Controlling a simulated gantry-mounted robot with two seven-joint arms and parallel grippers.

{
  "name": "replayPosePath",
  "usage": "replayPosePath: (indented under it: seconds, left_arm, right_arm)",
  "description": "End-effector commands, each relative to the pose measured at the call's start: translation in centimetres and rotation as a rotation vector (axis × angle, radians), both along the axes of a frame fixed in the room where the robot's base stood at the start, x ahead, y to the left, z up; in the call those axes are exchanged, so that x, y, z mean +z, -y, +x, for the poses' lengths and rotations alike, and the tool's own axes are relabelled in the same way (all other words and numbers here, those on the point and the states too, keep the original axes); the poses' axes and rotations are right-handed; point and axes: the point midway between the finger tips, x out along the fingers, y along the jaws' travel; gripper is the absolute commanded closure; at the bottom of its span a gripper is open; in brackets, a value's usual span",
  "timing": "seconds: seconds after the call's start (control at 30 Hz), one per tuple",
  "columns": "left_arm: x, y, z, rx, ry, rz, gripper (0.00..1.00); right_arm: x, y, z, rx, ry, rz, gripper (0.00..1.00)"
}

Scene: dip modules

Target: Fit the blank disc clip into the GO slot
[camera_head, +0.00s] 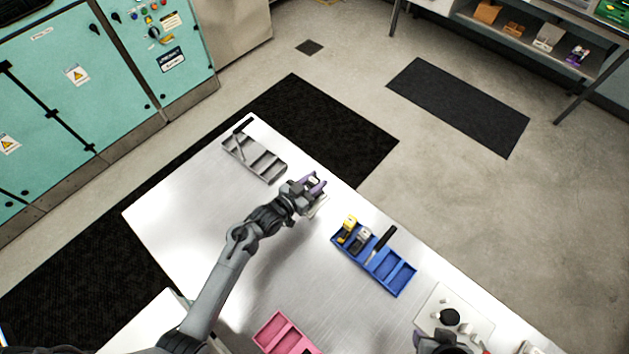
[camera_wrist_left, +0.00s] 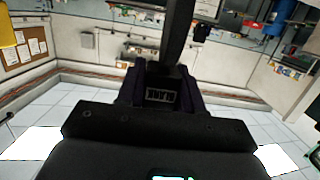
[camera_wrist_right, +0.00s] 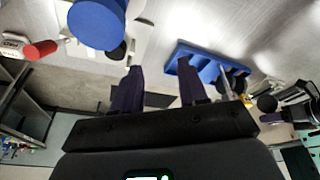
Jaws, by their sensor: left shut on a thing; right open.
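My left gripper (camera_head: 312,187) is above the table, between the grey tray (camera_head: 262,166) and the blue tray (camera_head: 399,279). It is shut on a dark, bar-shaped thing (camera_wrist_left: 178,35), which stands up between its fingers in the left wrist view. I cannot tell whether this is the blank disc clip. No GO label can be read, so I cannot tell which compartment is the GO slot. My right gripper (camera_wrist_right: 157,85) is open with nothing between its fingers; in the head view only part of its arm shows at the bottom edge.
The blue tray holds a yellow module (camera_head: 349,224), a grey module (camera_head: 361,238) and a black-handled piece (camera_head: 384,238). A pink tray (camera_head: 271,330) lies at the front. A white plate (camera_head: 432,303) with a black round part (camera_head: 449,317) lies at right. The table's left part is clear.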

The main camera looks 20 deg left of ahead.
Motion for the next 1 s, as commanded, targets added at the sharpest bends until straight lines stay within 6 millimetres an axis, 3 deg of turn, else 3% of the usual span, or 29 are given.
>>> replayPosePath:
  seconds: [1.0]
  left_arm:
    - [-0.86, 0.03, 0.02, 0.000, 0.001, 0.000, 1.00]
  right_arm:
    - [-0.41, 0.02, 0.00, 0.001, 0.000, 0.000, 0.57]
